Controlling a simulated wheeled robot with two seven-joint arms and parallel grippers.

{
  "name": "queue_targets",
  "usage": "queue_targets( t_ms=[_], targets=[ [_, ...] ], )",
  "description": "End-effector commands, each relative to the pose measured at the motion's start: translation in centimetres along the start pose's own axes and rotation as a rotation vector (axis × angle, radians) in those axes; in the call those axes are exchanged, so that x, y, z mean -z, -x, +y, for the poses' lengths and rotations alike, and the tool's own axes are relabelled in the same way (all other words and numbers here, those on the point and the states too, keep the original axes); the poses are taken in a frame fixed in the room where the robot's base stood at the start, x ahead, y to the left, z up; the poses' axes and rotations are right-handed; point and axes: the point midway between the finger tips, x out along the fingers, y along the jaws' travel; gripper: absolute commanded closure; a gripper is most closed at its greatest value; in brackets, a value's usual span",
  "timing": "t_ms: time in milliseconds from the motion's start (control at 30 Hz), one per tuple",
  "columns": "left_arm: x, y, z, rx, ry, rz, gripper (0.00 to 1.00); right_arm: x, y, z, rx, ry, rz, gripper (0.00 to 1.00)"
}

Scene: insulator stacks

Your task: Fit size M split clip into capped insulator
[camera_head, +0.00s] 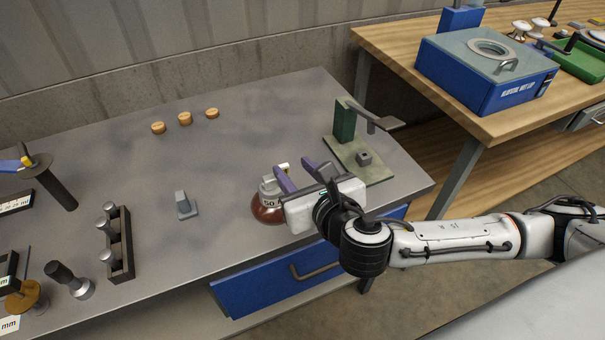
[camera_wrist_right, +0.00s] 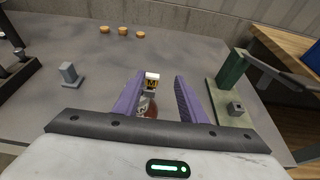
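The capped insulator (camera_head: 268,206) stands on the grey bench, reddish-brown below with a grey cap marked "50". In the wrist view its brown body (camera_wrist_right: 150,112) shows between my fingers. A small pale piece with a yellow and black "M" label (camera_wrist_right: 152,83), seemingly the size M split clip, is at the insulator's top; I cannot tell whether it is seated. It shows as a pale bit in the head view (camera_head: 284,167). My right gripper (camera_head: 293,167) is open, its purple fingers apart around the label, with a clear gap on the right side. My left gripper is not in view.
A green press (camera_head: 345,122) stands right of the gripper. A grey block (camera_head: 185,206) and a dark rack of pegs (camera_head: 122,245) are to the left. Several tan discs (camera_head: 185,118) lie at the back. A wooden table (camera_head: 400,60) bears a blue machine (camera_head: 480,85).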

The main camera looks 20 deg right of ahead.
Motion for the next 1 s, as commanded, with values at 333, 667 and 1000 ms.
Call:
queue_targets(
  t_ms=[333,667,1000],
  targets=[
    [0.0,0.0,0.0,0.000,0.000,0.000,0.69,-0.3,4.0,-0.1,0.003,-0.002,-0.006,0.62],
    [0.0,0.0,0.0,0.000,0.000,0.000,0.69,-0.4,4.1,-0.1,0.004,-0.002,-0.008,0.62],
    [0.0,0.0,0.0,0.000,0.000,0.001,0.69,0.6,4.5,0.7,0.004,-0.170,0.034,0.62]
  ],
)
